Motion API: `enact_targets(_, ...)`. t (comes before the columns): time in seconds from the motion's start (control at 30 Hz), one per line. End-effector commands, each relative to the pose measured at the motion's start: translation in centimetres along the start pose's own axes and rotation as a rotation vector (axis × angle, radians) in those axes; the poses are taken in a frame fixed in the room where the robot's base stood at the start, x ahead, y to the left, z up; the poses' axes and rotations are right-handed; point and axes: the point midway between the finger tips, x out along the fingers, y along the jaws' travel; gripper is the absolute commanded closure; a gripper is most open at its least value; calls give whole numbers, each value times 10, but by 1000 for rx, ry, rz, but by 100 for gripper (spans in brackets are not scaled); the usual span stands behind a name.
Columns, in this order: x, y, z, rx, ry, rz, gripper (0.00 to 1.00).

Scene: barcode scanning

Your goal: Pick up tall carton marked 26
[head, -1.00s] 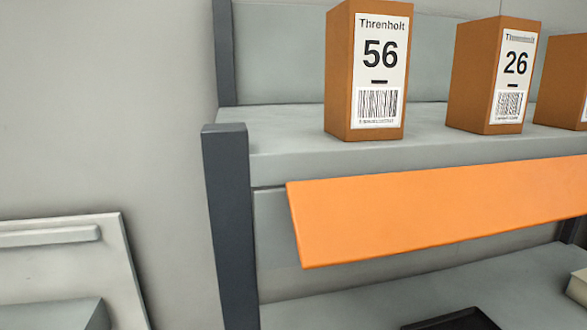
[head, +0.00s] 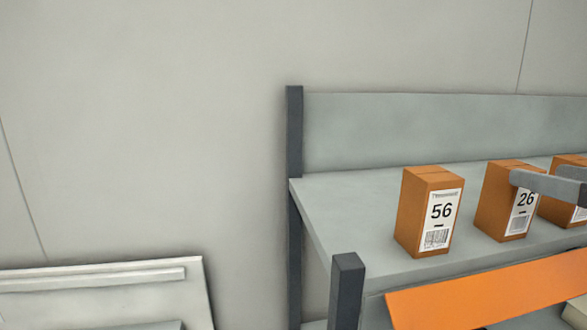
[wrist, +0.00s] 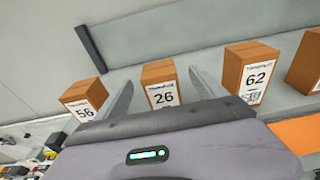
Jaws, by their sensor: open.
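The tall carton marked 26 (head: 494,204) is orange-brown with a white label and stands upright on the upper shelf (head: 350,200). In the wrist view the carton marked 26 (wrist: 160,88) is ahead of my gripper (wrist: 160,79), framed between its two fingers. My gripper is open and holds nothing. In the head view my gripper (head: 538,176) comes in from the right edge, and one grey finger covers part of the carton's upper right side. I cannot tell whether the fingers touch the carton.
A carton marked 56 (head: 428,212) stands to the left, and one marked 62 (wrist: 249,72) to the right, with gaps between. An orange board (head: 490,295) slopes along the shelf front. A dark post (head: 347,290) stands at the shelf's left front corner.

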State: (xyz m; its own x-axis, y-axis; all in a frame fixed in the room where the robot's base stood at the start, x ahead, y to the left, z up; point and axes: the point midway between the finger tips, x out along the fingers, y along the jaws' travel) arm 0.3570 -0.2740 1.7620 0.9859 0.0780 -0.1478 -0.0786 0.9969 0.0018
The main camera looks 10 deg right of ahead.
Motion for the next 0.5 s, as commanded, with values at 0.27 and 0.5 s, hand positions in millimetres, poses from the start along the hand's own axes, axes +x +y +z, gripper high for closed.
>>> enact_targets(0.27, 44, 0, 0, 0, 2, 2, 20)
enact_targets(0.5, 88, 2, -6, 0, 3, 2, 20)
